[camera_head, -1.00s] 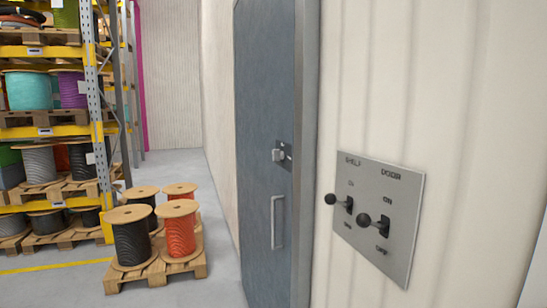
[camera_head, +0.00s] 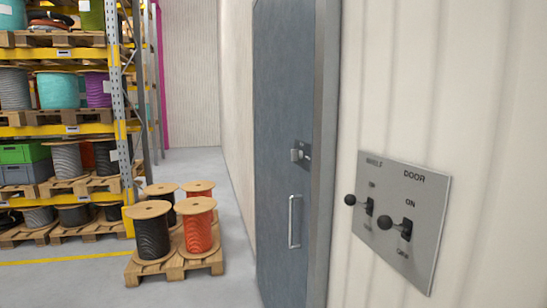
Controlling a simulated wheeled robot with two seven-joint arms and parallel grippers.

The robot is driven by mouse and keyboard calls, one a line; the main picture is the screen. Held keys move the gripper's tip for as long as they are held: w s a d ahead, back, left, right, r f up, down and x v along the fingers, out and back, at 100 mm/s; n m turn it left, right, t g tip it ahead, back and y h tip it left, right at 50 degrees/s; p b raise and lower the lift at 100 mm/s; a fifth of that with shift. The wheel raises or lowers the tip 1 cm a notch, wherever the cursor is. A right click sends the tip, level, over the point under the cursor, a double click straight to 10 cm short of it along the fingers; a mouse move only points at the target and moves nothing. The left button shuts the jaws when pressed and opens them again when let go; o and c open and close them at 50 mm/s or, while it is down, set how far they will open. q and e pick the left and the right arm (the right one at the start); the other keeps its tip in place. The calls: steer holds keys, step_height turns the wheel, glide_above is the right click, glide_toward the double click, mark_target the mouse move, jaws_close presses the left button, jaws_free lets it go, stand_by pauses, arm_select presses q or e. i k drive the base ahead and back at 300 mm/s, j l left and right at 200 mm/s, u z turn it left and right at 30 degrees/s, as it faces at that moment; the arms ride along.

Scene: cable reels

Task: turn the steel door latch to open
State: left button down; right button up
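The steel door latch (camera_head: 297,155) is a small light knob on a dark plate, set near the right edge of the grey-blue door (camera_head: 277,110). A vertical bar handle (camera_head: 294,221) sits below it on the same door. The door looks shut in its grey frame. To the right, a metal switch panel (camera_head: 428,215) carries two black-knobbed levers, the right one (camera_head: 395,224) under the label "DOOR". Neither of my grippers shows in the view.
A wooden pallet (camera_head: 175,266) with black and orange cable reels stands on the floor left of the door. A yellow-beamed rack (camera_head: 70,131) with reels and crates stands further left. Grey floor lies open between the pallet and the door wall.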

mark_target(296, 154)
steer(key=i+j+z, duration=0.1)
steer(key=j, duration=0.25)
steer(key=i+j+z, duration=0.1)
steer(key=i+j, duration=0.2)
steer(key=i+j+z, duration=0.1)
steer(key=j, duration=0.3)
steer(key=i+j+z, duration=0.1)
steer(key=i+j, duration=0.15)
steer(key=j, duration=0.15)
steer(key=i+j+z, duration=0.1)
steer(key=j, duration=0.3)
steer(key=i, duration=0.1)
